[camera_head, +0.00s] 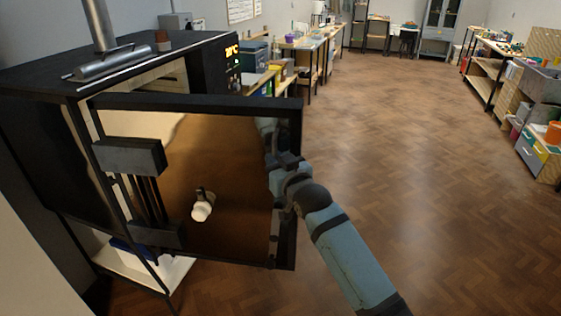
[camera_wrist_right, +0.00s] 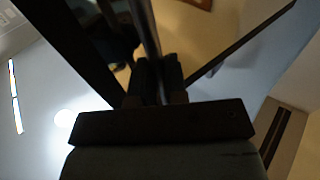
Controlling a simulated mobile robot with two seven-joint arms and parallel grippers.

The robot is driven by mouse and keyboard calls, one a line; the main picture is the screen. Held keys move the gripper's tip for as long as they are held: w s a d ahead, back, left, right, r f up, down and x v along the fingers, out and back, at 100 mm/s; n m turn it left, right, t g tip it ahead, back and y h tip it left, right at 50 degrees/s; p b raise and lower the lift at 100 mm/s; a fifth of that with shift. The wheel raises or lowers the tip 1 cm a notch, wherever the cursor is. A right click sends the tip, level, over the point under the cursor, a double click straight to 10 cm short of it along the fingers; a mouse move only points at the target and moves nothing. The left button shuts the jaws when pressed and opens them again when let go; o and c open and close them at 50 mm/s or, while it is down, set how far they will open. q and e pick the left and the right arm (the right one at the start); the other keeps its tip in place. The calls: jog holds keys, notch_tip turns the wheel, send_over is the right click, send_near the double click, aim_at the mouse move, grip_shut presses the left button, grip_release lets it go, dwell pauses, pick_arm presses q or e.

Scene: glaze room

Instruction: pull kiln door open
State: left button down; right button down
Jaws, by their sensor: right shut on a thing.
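The kiln (camera_head: 45,130) is a dark box at the left of the head view. Its door (camera_head: 200,103) has a dark frame, a shiny brown panel and a small white plug (camera_head: 201,212). It stands swung out from the kiln's front, with hinge blocks (camera_head: 128,157) on its left side. My right gripper (camera_head: 273,155) is at the door's free right edge, shut on the handle. In the right wrist view a handle bar (camera_wrist_right: 145,30) runs between the fingers (camera_wrist_right: 158,80). The grip hides part of the handle. My left gripper is not in view.
Open wooden floor (camera_head: 400,170) lies right of the door. Workbenches (camera_head: 325,45) run along the back, and shelves with bins (camera_head: 540,100) stand at the right.

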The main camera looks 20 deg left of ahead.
jog(key=shift+s+a+r, duration=0.1)
dwell(0.3)
jog(key=c, duration=1.2)
grip_release()
jog(key=shift+a, duration=0.1)
jog(key=shift+c, duration=0.2)
jog(key=shift+o, duration=0.3)
jog(key=shift+a, duration=0.15)
jog(key=b+v, duration=0.2)
jog(key=v, duration=1.2)
